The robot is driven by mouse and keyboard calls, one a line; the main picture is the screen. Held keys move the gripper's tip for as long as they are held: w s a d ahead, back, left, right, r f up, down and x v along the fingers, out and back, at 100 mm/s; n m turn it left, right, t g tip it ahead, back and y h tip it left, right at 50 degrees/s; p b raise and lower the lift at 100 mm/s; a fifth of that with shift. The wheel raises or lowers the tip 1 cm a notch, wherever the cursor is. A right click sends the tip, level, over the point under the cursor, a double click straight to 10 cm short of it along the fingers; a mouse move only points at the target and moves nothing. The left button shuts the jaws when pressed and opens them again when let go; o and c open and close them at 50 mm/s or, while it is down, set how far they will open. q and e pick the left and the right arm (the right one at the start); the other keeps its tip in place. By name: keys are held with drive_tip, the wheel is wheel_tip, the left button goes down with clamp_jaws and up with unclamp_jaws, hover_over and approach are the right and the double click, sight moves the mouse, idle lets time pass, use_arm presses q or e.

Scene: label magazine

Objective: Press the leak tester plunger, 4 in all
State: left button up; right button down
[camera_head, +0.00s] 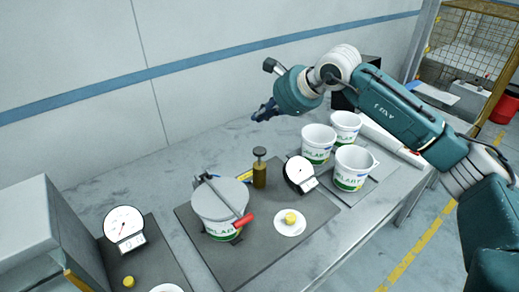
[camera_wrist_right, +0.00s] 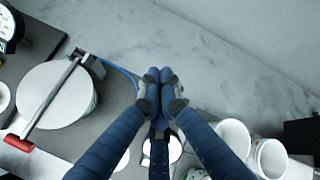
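The leak tester plunger (camera_head: 259,168), a brass cylinder with a dark round knob on top, stands upright on a dark mat (camera_head: 300,225). Left of it is a lidded white tub (camera_head: 220,200) under a clamp bar with a red handle (camera_head: 244,220); the tub's lid (camera_wrist_right: 55,92) also shows in the right wrist view. My right gripper (camera_head: 265,112) is above and behind the plunger, apart from it. In the wrist view its blue fingertips (camera_wrist_right: 153,78) meet, with nothing seen between them; the plunger is hidden there. My left gripper is not in view.
A dial gauge (camera_head: 299,172) stands right of the plunger, with a yellow button (camera_head: 290,218) in front. Several open white tubs (camera_head: 353,166) stand to the right. Another gauge (camera_head: 124,224) and a grey box (camera_head: 30,215) are at left. The table behind the plunger is clear.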

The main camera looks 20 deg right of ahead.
sight(262, 153)
wheel_tip(262, 153, down, 8)
drive_tip(key=b, duration=0.4)
drive_tip(key=shift+f+b, duration=0.4)
drive_tip(key=shift+b, duration=0.05)
idle(1.0)
drive_tip(key=shift+f+b, duration=0.35)
drive_tip(key=shift+b, duration=0.2)
drive_tip(key=shift+s+f+b, duration=0.1)
drive_tip(key=shift+f+b, duration=1.7)
drive_tip(key=shift+f, duration=0.3)
idle(1.2)
drive_tip(key=shift+r, duration=0.1)
drive_tip(key=shift+r+p, duration=1.1)
drive_tip(key=shift+r, duration=1.3)
drive_tip(key=shift+r+p, duration=1.3)
drive_tip(key=shift+r, duration=1.2)
